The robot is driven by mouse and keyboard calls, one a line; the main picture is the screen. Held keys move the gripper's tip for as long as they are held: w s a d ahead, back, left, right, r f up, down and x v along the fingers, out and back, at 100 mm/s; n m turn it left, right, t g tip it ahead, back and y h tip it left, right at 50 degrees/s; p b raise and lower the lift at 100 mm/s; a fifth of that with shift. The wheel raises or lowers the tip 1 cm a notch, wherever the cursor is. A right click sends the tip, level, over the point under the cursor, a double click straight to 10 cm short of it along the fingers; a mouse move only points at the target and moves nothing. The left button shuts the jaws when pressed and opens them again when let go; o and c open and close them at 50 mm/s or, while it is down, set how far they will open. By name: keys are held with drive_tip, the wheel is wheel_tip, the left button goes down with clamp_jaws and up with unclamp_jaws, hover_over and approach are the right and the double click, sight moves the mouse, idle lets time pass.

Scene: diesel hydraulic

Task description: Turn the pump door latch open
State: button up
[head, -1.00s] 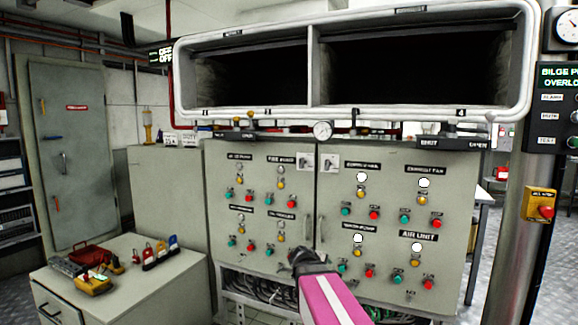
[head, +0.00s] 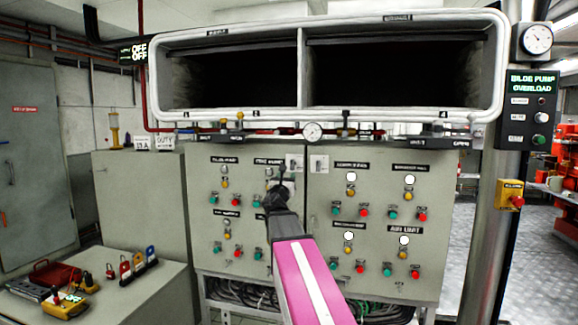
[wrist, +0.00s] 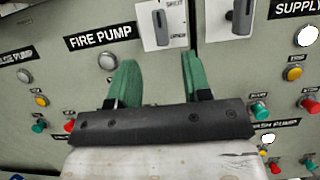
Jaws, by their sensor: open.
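Two small latches sit side by side at the top of the cabinet doors. The left latch (wrist: 160,19) is a grey handle on a white plate, on the door with the FIRE PUMP label (wrist: 100,36). The right latch (wrist: 242,16) is a similar grey handle across the door seam. In the head view they are the left plate (head: 294,163) and the right plate (head: 319,164). My gripper (wrist: 159,82) has its green fingers apart with nothing between them, below the latches in the wrist view. In the head view my gripper (head: 281,180) partly covers the left door (head: 205,190).
Lamps and red and green buttons cover both doors. A pipe with a gauge (head: 313,131) runs above the cabinet. A low bench (head: 150,290) with padlocks and tools stands at left. A post with a yellow emergency-stop box (head: 509,194) stands at right.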

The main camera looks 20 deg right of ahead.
sight(292, 165)
drive_tip(key=x, duration=1)
drive_tip(key=shift+w+d, duration=0.15)
drive_tip(key=shift+w, duration=0.05)
clamp_jaws()
